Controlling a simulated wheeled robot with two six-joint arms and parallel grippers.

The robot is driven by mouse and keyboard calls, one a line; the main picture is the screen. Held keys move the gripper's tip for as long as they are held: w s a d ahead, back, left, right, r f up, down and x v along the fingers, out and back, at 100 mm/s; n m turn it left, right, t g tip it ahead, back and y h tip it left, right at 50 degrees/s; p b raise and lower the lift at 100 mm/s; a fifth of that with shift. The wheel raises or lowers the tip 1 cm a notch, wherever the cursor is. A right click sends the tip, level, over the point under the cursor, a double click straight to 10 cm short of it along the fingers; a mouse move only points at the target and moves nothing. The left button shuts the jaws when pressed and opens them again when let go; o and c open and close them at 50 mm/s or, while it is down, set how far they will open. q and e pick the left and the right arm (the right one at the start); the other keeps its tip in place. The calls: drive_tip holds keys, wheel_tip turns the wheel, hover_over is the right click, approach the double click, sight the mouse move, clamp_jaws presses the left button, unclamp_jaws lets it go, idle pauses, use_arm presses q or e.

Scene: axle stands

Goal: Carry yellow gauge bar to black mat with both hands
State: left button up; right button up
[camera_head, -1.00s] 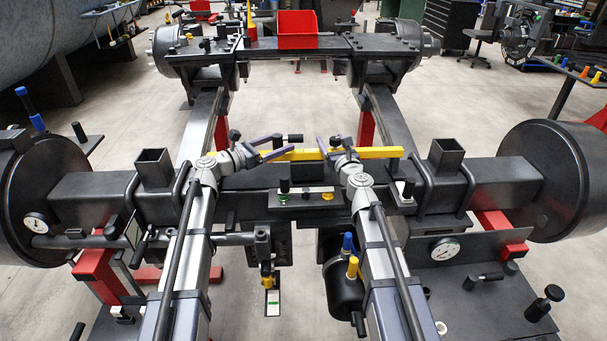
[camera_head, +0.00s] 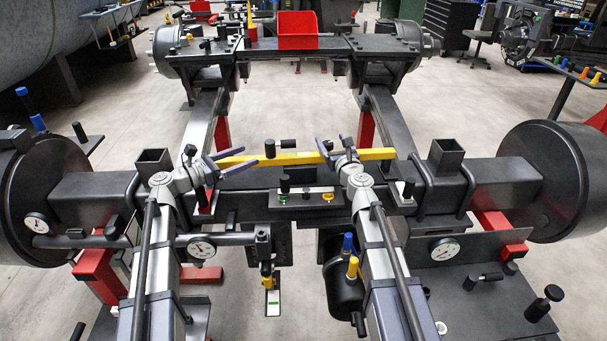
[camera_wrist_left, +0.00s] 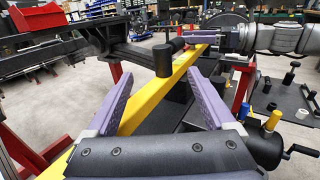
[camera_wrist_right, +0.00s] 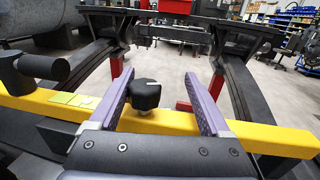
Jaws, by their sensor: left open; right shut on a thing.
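The yellow gauge bar (camera_head: 300,158) lies crosswise over the dark beam, its left end a little nearer to me. My right gripper (camera_head: 334,148) is shut on the bar right of its middle. In the right wrist view, the bar (camera_wrist_right: 265,138) passes across the fingers (camera_wrist_right: 158,100), with a black knob (camera_wrist_right: 146,94) showing between them. My left gripper (camera_head: 240,159) is open near the bar's left end. In the left wrist view, the bar (camera_wrist_left: 165,85) runs between its spread fingers (camera_wrist_left: 165,98), and contact cannot be told. I cannot clearly identify the black mat.
A black T-shaped handle (camera_head: 270,148) stands by the bar between my grippers. Square black posts (camera_head: 154,167) (camera_head: 446,154) rise from the beam on both sides. A red bin (camera_head: 297,30) sits on the far beam. Open floor (camera_head: 290,105) lies between the beams.

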drive_tip(key=shift+s+d, duration=0.15)
drive_tip(key=shift+d, duration=0.05)
drive_tip(key=s+d, duration=0.1)
drive_tip(key=s, duration=1)
drive_tip(key=shift+s+d, duration=0.3)
drive_tip(key=shift+d, duration=0.05)
drive_tip(key=shift+d, duration=0.1)
